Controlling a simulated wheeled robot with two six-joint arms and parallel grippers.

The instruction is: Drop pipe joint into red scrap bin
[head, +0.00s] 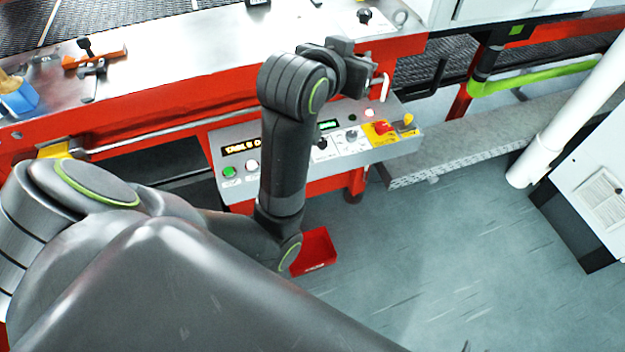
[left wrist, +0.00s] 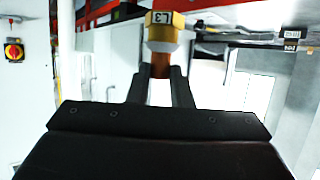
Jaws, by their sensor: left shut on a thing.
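My left gripper (left wrist: 161,80) is shut on the pipe joint in the left wrist view. The pipe joint (left wrist: 164,28) has a brass-yellow collar with a pale label reading L3, and a copper-brown part sits between the fingers. In the head view my left arm rises over the control panel, and its wrist hides the fingers and most or all of the pipe joint. The red scrap bin (head: 318,252) stands low near the floor below the panel. My arm covers its left part, and the gripper is well above it and apart. My right gripper is not in view.
A control panel (head: 235,172) with buttons and a yellow-backed red stop knob (head: 382,128) juts from the red machine frame. A metal worktop (head: 190,50) holds an orange tool (head: 95,60) and a blue item (head: 20,97). A white pole (head: 560,130) stands right; the floor there is clear.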

